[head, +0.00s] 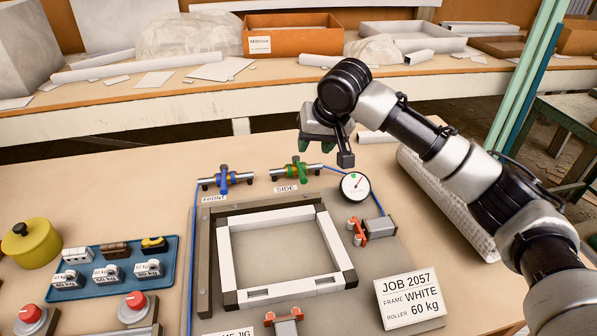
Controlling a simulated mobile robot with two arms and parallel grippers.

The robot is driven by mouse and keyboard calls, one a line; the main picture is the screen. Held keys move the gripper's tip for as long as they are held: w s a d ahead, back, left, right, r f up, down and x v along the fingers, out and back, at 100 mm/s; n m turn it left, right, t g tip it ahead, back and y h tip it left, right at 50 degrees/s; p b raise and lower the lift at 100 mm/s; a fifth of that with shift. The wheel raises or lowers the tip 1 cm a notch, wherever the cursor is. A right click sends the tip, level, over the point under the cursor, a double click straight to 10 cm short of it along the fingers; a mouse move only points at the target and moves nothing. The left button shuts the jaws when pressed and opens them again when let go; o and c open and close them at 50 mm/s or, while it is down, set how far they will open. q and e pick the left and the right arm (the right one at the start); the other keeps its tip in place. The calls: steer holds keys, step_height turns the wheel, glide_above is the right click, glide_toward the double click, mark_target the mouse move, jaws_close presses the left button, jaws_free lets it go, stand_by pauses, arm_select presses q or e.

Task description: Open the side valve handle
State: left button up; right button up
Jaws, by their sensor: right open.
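The side valve (285,173) lies on the table behind the frame jig, above a "SIDE" label, with a green handle (302,173) that appears to lie across its grey pipe. The front valve (226,179) has a blue handle and sits to its left above a "FRONT" label. My right gripper (325,151) is open and empty, above and slightly behind the side valve, apart from the handle. My left gripper is out of view.
A round gauge (355,186) stands right of the side valve. The jig holds a white frame (226,250). A blue tray (172,262) with blocks, a yellow pot (31,243) and red buttons (135,301) are at left. A job card (410,298) stands front right.

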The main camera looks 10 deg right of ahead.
mark_target(301, 169)
steer(key=b+x, duration=0.1)
steer(key=x, duration=0.9)
steer(key=shift+f, duration=0.2)
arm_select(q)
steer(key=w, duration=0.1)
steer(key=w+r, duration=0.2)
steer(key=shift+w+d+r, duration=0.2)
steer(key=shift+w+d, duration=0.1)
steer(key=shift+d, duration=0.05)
arm_select(e)
jaws_close()
